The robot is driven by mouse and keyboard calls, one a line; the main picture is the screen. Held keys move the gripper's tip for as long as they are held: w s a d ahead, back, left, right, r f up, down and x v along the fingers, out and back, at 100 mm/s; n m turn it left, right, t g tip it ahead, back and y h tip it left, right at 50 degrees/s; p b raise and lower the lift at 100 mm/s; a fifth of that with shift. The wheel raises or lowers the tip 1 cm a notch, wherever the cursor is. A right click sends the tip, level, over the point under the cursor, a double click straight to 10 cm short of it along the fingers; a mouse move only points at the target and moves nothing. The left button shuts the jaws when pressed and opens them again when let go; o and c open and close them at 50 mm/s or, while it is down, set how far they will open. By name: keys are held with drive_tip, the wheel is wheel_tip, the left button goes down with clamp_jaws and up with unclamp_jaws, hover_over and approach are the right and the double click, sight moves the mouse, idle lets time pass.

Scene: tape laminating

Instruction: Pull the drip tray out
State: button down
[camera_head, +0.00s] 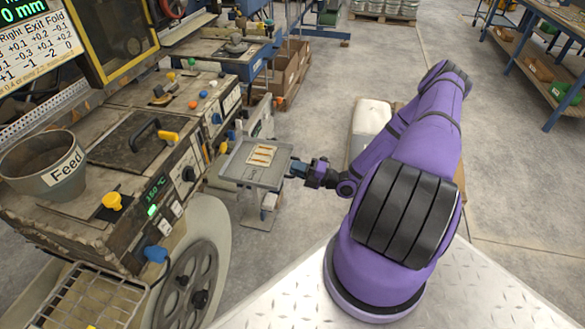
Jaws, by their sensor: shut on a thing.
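The drip tray (233,171) is a flat grey tray that sticks out from the right side of the laminating machine (120,140). A small light sheet with orange-brown stripes (262,156) lies on it. My gripper (299,168) is at the tray's right edge, shut on a blue part there that looks like its handle. My purple arm reaches in from the right. The fingertips are small in this view, and how far the tray is out of the machine is hard to tell.
A feed pot (45,170), knobs and a black handle (152,135) are on the machine top. A large handwheel (188,285) is below. Cardboard boxes (290,70) stand behind. A white sack (371,122) lies behind my arm. Open floor extends right.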

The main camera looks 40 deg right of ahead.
drive_tip(key=c, duration=1.2)
unclamp_jaws()
drive_tip(key=v, duration=1.1)
drive_tip(key=shift+a, duration=0.1)
drive_tip(key=shift+w, duration=0.1)
